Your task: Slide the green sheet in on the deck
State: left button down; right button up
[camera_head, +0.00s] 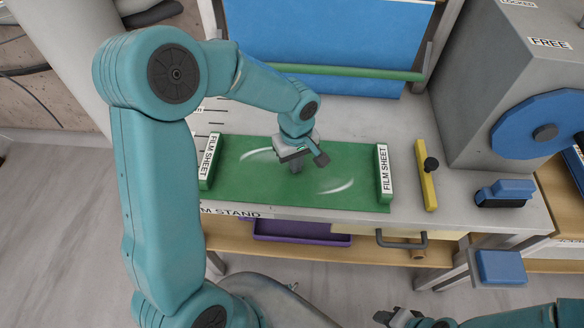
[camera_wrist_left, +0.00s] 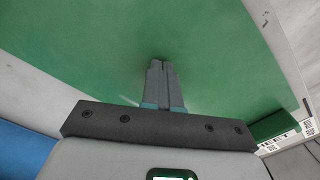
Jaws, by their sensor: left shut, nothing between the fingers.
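The green sheet (camera_head: 260,185) lies flat on the grey deck (camera_head: 350,115). A raised bar labelled "FILM SHEET" stands at its left end (camera_head: 210,160) and another at its right end (camera_head: 384,172). My left gripper (camera_head: 296,168) points down over the middle of the sheet. Its fingers are shut and empty in the left wrist view (camera_wrist_left: 160,65), with green sheet (camera_wrist_left: 90,45) filling most of that view. I cannot tell whether the tips touch the sheet. My right gripper (camera_head: 415,320) shows only partly at the bottom edge, so its jaws are unclear.
A blue panel (camera_head: 310,30) with a green bar (camera_head: 345,71) stands behind the deck. A yellow bar with a black knob (camera_head: 426,185) lies right of the sheet. A grey housing with a blue wheel (camera_head: 540,125) and a blue-topped block (camera_head: 505,192) are farther right. A drawer handle (camera_head: 400,242) is below.

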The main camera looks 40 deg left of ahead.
pick_arm(q)
jog(key=shift+w+a, duration=0.15)
jog(key=shift+w, duration=0.1)
jog(key=shift+w+a+p, duration=0.4)
jog(key=shift+w+a, duration=0.3)
jog(key=shift+w, duration=0.5)
jog(key=shift+w+a+p, duration=0.35)
jog(key=shift+w+a, duration=0.4)
jog(key=shift+w, duration=0.4)
jog(key=shift+w+a+p, duration=0.4)
jog(key=shift+w+a, duration=0.3)
jog(key=shift+w, duration=0.5)
jog(key=shift+r, duration=0.1)
notch_tip(320, 180, up, 8)
jog(key=p, duration=0.4)
jog(key=shift+p, duration=0.35)
